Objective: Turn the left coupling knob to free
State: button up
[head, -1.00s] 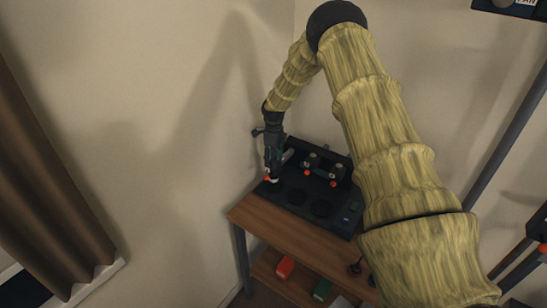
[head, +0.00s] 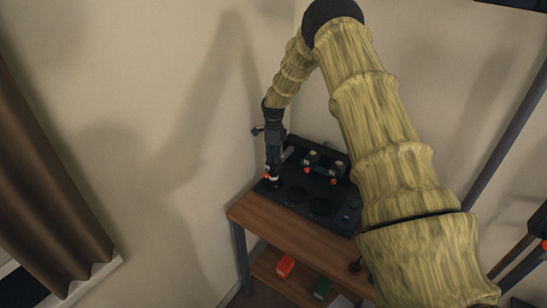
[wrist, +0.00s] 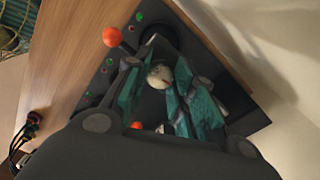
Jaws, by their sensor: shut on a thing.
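A black panel (head: 295,207) sits on the wooden table by the wall. My gripper (head: 272,180) reaches down to its left end. In the wrist view, a pale round knob top (wrist: 159,75) lies between the teal finger pads of my gripper (wrist: 160,92). I take it as the left coupling knob, and the fingers are shut on it.
Two similar fittings with orange tips (head: 333,181) stand to the right on the panel. Dark round discs (head: 320,206) lie in front. The wooden table top (head: 250,213) has a bare front strip. A red block (head: 285,266) and a green block (head: 322,288) lie on the shelf below.

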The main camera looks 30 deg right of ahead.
jog(key=n+b, duration=0.2)
jog(key=n, duration=0.2)
jog(key=shift+f+n, duration=0.1)
jog(key=shift+n, duration=0.2)
jog(key=n+b, duration=0.1)
jog(key=n, duration=0.2)
jog(key=shift+n+b, duration=0.3)
jog(key=shift+b, duration=0.05)
jog(key=n+b, duration=0.1)
jog(key=n, duration=0.3)
jog(key=shift+n+b, duration=0.45)
jog(key=shift+n, duration=1.45)
jog(key=o, duration=1.1)
jog(key=shift+c, duration=0.2)
notch_tip(320, 180, up, 12)
